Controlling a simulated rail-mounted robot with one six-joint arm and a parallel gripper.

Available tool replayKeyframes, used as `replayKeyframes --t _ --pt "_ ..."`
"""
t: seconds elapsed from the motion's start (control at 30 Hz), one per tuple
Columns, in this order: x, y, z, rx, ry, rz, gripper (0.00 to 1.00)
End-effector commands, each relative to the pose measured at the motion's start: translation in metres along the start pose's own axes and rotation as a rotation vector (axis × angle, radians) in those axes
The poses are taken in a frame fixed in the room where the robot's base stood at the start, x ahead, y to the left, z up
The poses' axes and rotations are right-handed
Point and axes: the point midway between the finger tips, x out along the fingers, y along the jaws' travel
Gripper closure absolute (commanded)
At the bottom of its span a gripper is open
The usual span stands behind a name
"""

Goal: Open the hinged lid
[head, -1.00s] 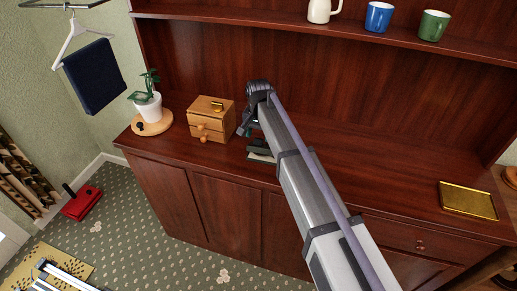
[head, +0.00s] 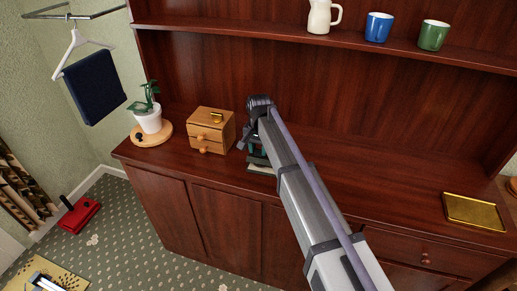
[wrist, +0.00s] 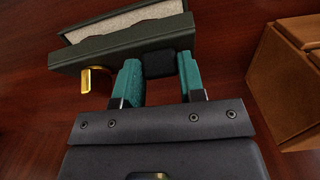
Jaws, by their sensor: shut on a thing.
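A dark green box (wrist: 125,42) with a pale, speckled panel (wrist: 125,20) and a brass catch (wrist: 96,78) shows in the wrist view. In the head view, only its low edge (head: 260,168) shows beneath my arm, on the wooden counter. My gripper (wrist: 160,66), with teal fingers, is shut on a black tab (wrist: 160,62) at the box's near side. A finger lies on each side of the tab. The hinge is not visible, and I cannot tell how far the lid is raised.
A small wooden drawer box (head: 211,131) stands close left of my gripper in the head view. A potted plant (head: 149,117) stands farther left. A brass tray (head: 474,211) lies at the counter's right. A shelf above holds a white jug (head: 320,16) and mugs (head: 378,27).

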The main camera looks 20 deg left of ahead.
Motion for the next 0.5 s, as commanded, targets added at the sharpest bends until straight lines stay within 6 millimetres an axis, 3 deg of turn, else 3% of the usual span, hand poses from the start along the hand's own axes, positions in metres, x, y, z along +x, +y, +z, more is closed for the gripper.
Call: replayKeyframes --t 0.2,0.47,0.5 --pt "-0.001 -0.003 -0.019 0.001 -0.212 0.016 0.87" --pt "-0.003 -0.001 -0.017 0.0 -0.235 0.018 0.87" --pt "-0.003 -0.001 -0.017 0.0 -0.235 0.018 0.63"
